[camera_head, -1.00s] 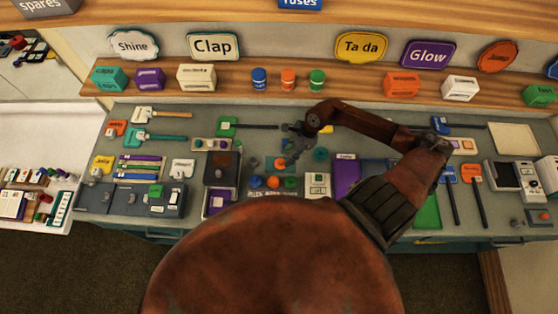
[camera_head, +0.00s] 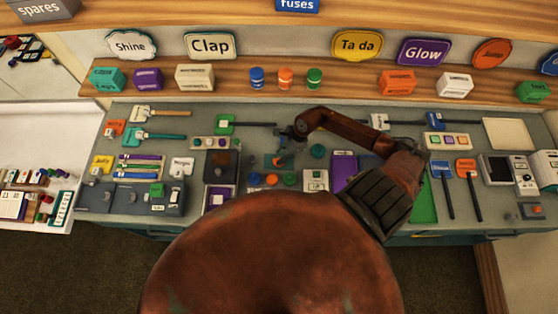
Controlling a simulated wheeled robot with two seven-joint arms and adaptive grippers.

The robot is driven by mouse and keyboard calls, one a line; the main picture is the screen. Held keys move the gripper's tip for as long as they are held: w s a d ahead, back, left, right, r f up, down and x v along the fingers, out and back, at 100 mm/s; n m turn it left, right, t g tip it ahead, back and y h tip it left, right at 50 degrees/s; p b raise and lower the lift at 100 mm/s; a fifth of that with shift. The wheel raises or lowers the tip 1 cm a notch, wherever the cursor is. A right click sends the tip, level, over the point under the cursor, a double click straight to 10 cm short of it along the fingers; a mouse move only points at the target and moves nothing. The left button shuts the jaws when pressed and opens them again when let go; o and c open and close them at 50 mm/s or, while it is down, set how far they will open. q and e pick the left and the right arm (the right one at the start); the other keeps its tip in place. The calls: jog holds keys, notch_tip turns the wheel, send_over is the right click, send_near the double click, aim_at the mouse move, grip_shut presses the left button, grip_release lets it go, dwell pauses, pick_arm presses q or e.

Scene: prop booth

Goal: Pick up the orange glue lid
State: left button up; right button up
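A row of small round lids lies on the bench: a blue one (camera_head: 254,178), an orange one (camera_head: 271,180) and a green one (camera_head: 289,178). I take the orange one as the glue lid. My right gripper (camera_head: 283,149) hangs over the bench just behind this row, above a teal block with an orange top (camera_head: 280,162). It is apart from the orange lid in the picture. Its fingers are small and dark, and I cannot tell whether they are open. My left gripper is not in view.
Blue, orange (camera_head: 285,78) and green bottles stand on the shelf (camera_head: 350,84) behind. A teal disc (camera_head: 318,151) lies right of the gripper, and a purple panel (camera_head: 344,170) farther right. Tools and boxes crowd the bench (camera_head: 120,210).

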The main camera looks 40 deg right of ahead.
jog(key=c, duration=0.3)
grip_shut()
jog(key=shift+r, duration=0.1)
jog(key=shift+r+b, duration=0.45)
jog(key=shift+r, duration=0.05)
jog(key=s+r+b, duration=0.3)
jog(key=s+r, duration=0.8)
jog(key=s, duration=0.2)
jog(key=shift+s+r, duration=0.3)
jog(key=shift+s, duration=0.05)
